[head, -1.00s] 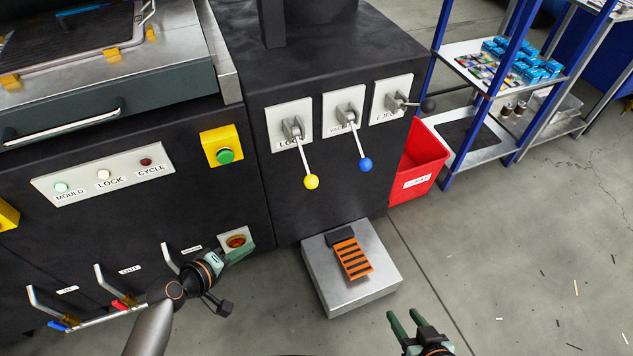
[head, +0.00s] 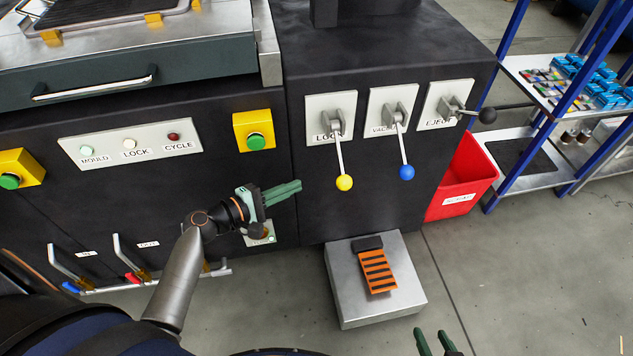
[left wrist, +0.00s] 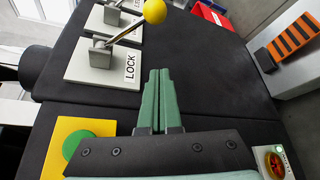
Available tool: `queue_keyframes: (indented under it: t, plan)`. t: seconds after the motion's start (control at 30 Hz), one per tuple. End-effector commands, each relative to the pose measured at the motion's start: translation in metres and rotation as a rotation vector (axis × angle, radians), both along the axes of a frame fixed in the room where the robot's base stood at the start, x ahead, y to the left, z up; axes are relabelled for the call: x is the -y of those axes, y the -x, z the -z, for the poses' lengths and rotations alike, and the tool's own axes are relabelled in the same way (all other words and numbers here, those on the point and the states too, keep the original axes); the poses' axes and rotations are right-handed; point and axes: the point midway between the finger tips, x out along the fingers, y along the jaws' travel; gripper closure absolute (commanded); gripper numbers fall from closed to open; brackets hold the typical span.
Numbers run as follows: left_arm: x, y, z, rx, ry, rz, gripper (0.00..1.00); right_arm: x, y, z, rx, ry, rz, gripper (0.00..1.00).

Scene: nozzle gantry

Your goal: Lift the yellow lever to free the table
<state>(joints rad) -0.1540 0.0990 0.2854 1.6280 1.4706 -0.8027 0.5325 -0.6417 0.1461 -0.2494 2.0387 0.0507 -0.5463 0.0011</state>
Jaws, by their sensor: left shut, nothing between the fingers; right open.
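The yellow lever (head: 344,183) is a metal rod with a yellow ball, hanging down from a white plate marked LOCK on the black cabinet. Its ball also shows at the top of the left wrist view (left wrist: 154,11), with its LOCK plate (left wrist: 97,66). My left gripper (head: 299,186) is shut and empty, pointing right, left of the yellow ball and apart from it. Its closed fingers stand in the middle of the left wrist view (left wrist: 160,75). My right gripper (head: 435,343) is open at the bottom edge of the head view, only its fingertips showing.
A blue-ball lever (head: 407,172) and a black-ball EJECT lever (head: 487,115) are right of the yellow one. A green button box (head: 254,132) is above my left gripper. An orange pedal (head: 378,271) sits on a metal block below. A red bin (head: 465,180) is at right.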

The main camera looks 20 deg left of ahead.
Motion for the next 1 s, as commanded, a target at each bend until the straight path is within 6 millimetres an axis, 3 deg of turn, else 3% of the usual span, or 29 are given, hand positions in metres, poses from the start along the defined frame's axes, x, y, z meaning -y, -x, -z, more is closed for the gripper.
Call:
queue_keyframes:
  t: [0.53,0.7,1.0]
  plan:
    - [0.048,-0.083,0.021,0.002,0.001,0.002,1.0,0.003,-0.001,0.013,0.001,0.004,0.003,0.5]
    - [0.063,-0.065,0.008,-0.002,-0.001,0.001,1.0,0.003,0.0,-0.002,0.001,0.004,0.004,0.5]
    - [0.072,-0.055,0.003,0.0,-0.001,0.001,1.0,0.001,0.001,-0.003,-0.005,0.002,0.002,0.5]
